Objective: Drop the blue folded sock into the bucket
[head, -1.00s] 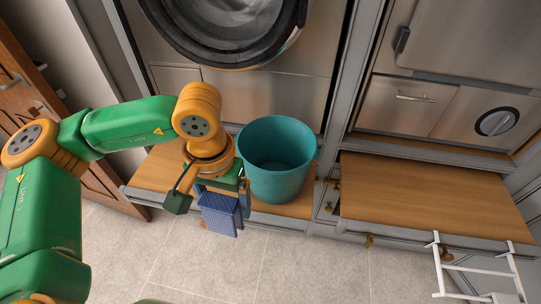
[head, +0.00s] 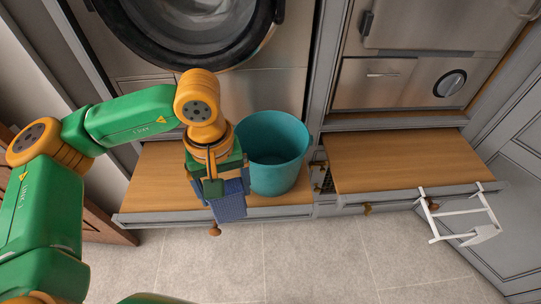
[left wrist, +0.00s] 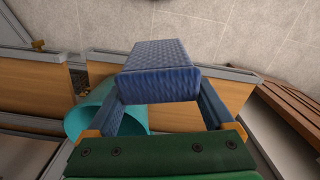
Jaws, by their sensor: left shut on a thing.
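The blue folded sock (head: 230,206) hangs below my left gripper (head: 226,186), to the left of the bucket in the head view. The left gripper is shut on the sock; in the left wrist view the sock (left wrist: 160,70) sits between the two fingers. The teal bucket (head: 275,178) stands upright on the wooden bench, just right of the gripper. The bucket also shows in the left wrist view (left wrist: 88,122), partly hidden behind the gripper. My right gripper is not in view.
The wooden bench top (head: 160,180) runs left under my arm. A second wooden surface (head: 400,160) lies to the right. A front-loading washer door (head: 185,30) is behind the bench. A white rack (head: 460,215) stands at the right. Open tiled floor (head: 300,260) lies in front.

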